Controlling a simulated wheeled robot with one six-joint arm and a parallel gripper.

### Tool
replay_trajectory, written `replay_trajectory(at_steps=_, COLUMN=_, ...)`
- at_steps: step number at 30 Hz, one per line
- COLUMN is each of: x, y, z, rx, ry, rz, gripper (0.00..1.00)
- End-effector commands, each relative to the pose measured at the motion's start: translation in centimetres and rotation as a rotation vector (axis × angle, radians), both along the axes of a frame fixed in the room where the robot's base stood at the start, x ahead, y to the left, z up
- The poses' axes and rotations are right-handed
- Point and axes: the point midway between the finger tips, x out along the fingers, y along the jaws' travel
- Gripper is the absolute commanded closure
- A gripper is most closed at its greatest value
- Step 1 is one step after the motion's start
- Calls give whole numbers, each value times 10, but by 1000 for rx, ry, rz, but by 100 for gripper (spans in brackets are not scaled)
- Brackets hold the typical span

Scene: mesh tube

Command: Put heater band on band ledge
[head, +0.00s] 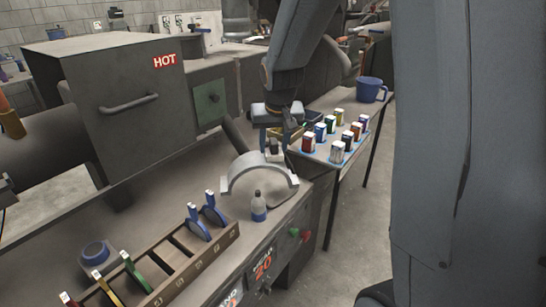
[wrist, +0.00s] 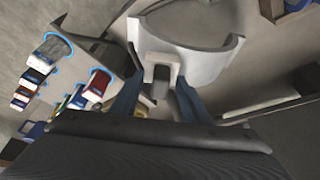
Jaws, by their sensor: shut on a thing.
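The heater band is a pale grey half-ring (head: 258,174) at the middle of the bench in the head view, near its front edge. It arches with its open side toward the camera. In the wrist view its curved wall and tab (wrist: 190,62) fill the upper middle. My gripper (head: 274,148) is behind the band and shut on its tab. In the wrist view the blue fingers of my gripper (wrist: 158,98) stand on either side of the tab. I cannot tell whether the band touches the bench. I cannot pick out the band ledge for certain.
A small grey-blue bottle (head: 258,208) stands just in front of the band. A rack (head: 190,262) with coloured clips is at the lower left. A grey box marked HOT (head: 125,95) stands behind. A side table (head: 318,155) holds several coloured blocks and a blue mug (head: 370,90).

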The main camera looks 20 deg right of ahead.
Motion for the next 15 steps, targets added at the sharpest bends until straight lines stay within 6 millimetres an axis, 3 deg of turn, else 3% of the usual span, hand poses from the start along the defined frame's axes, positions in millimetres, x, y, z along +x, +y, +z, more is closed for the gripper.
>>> replay_trajectory(at_steps=9, x=0, y=0, z=-32, rx=0, ry=1, rz=0, gripper=100)
replay_trajectory(at_steps=15, x=1, y=0, z=-39, rx=0, ry=-3, rz=0, gripper=100)
